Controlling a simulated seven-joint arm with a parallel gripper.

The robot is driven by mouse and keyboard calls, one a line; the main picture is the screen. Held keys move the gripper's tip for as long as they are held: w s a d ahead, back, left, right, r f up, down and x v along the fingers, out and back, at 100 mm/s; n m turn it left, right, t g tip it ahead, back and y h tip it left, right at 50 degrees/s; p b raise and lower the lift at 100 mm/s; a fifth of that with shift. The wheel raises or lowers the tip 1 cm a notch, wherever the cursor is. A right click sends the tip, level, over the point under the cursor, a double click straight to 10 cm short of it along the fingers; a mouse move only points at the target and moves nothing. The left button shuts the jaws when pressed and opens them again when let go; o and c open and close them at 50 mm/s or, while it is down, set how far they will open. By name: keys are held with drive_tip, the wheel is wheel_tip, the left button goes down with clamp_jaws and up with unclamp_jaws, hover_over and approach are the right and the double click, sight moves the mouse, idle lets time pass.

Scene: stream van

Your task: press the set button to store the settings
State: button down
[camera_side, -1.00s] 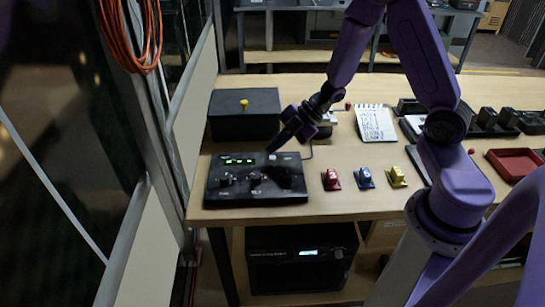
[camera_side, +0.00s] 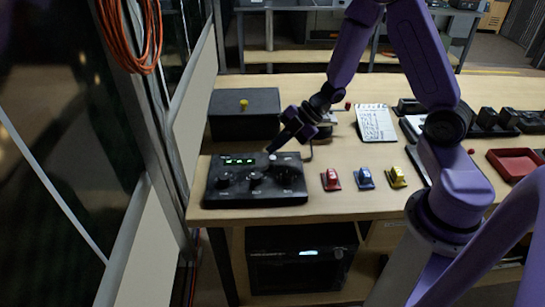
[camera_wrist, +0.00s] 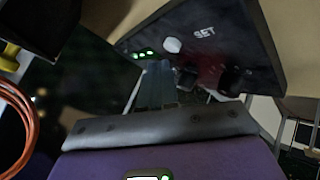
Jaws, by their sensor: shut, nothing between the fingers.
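The black control box (camera_side: 220,197) lies on the left end of the wooden table, with green lit displays (camera_side: 239,161) and several dark knobs along its front. The white set button (camera_wrist: 172,44) shows in the wrist view, beside the printed word SET (camera_wrist: 205,32). In the side view the button (camera_side: 272,157) is a small pale spot near the box's back edge. My gripper (camera_side: 269,150) is shut and empty, pointing down and left, its tip close by the button. In the wrist view the fingers (camera_wrist: 157,75) end just short of the button in the picture. I cannot tell whether they touch it.
A black box with a yellow button (camera_side: 244,103) stands behind the control box. Red (camera_side: 330,180), blue (camera_side: 365,178) and yellow (camera_side: 397,177) switches sit to the right. A notepad (camera_side: 376,122) and a red tray (camera_side: 515,163) lie farther right.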

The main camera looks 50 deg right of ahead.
drive_tip(key=shift+f, duration=0.4)
drive_tip(key=shift+f, duration=0.4)
idle(0.9)
drive_tip(key=shift+r, duration=0.85)
drive_tip(key=shift+r, duration=2.5)
